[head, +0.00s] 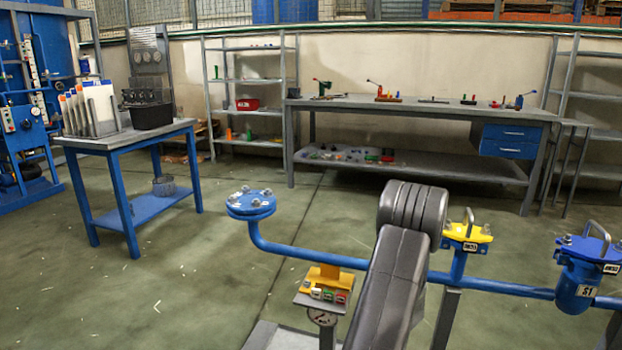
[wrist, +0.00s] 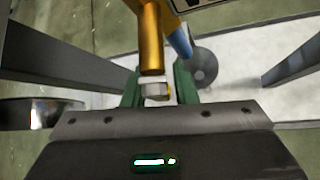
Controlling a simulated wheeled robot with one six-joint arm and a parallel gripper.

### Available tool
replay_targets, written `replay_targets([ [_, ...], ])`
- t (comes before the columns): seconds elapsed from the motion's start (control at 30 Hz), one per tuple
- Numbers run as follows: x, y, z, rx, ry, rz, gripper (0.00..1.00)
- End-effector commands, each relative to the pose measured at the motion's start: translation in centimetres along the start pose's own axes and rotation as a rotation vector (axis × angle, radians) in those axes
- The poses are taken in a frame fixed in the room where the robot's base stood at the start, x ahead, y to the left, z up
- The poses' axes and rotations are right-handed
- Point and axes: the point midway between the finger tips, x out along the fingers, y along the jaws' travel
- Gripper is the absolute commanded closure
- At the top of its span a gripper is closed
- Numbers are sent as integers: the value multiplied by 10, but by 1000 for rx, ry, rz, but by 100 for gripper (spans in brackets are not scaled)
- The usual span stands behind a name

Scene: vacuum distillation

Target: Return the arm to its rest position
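In the head view my dark grey arm stands in front of the blue pipe, and my gripper is hidden from that view. In the wrist view my gripper (wrist: 158,88) points at a yellow pipe-like part (wrist: 151,38). Its two green fingers stand apart, one on each side of a pale metal nut-like end (wrist: 155,90) below the yellow part. The fingers look open, with a narrow gap beside the nut; contact is hard to judge.
The blue pipe (head: 315,258) crosses the front, with a blue flange (head: 250,204), a yellow flange (head: 468,233) and a blue vessel (head: 578,285). A blue table (head: 125,140) and workbench (head: 410,107) stand behind open floor.

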Motion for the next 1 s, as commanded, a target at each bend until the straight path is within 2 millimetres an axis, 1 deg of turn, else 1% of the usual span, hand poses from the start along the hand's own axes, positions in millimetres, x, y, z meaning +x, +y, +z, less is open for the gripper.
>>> replay_targets([
  [0.17, -14, 0, 1, -3, -1, -5, 75],
  [0.27, -28, 0, 2, -3, -1, -5, 75],
  [0.83, -141, 0, 3, -2, -2, -7, 75],
  [0.9, -117, -1, -3, -4, 3, -3, 75],
  [1.0, -97, -1, -3, -4, 2, -3, 75],
])
